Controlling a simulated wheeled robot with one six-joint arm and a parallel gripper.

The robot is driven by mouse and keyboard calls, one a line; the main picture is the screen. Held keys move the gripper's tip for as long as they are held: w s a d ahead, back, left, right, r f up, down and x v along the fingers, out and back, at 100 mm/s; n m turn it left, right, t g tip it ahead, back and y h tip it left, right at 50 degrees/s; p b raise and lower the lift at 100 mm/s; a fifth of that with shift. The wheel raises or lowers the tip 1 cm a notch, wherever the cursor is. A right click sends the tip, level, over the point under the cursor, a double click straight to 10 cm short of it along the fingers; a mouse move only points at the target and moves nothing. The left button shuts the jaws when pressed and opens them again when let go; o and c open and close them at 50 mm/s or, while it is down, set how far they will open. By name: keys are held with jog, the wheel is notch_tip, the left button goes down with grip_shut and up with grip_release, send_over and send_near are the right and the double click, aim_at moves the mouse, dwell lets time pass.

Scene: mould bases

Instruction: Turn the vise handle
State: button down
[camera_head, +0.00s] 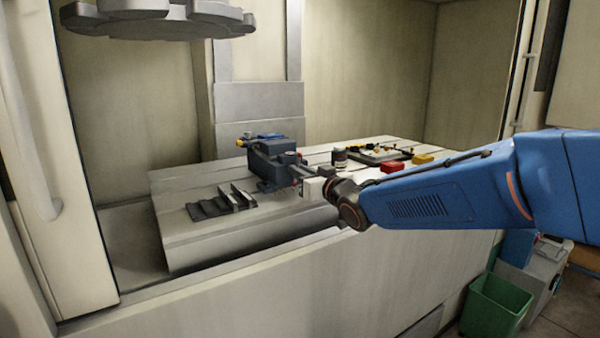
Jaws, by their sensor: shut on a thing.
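The vise (268,163) is a dark blue-grey block on the slotted machine table, near the middle of the view. My blue arm reaches in from the right, and my gripper (300,183) is at the vise's near right side, where the handle is. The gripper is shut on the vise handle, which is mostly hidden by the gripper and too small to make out. The gripper's light-coloured body and dark wrist sit just right of the vise.
The pale machine table (200,240) has a dark stepped metal piece (222,203) at left. A round tool carousel (150,27) hangs above. A green bin (495,306) stands lower right.

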jog(key=m, duration=0.4)
jog(key=shift+f+m, duration=0.1)
jog(key=shift+m, duration=0.2)
jog(key=m, duration=0.4)
jog(key=shift+m, duration=0.3)
jog(key=m, duration=0.4)
jog(key=shift+m, duration=2.4)
jog(key=shift+d, duration=0.1)
jog(key=c, duration=1.7)
grip_release()
jog(key=shift+c, duration=0.2)
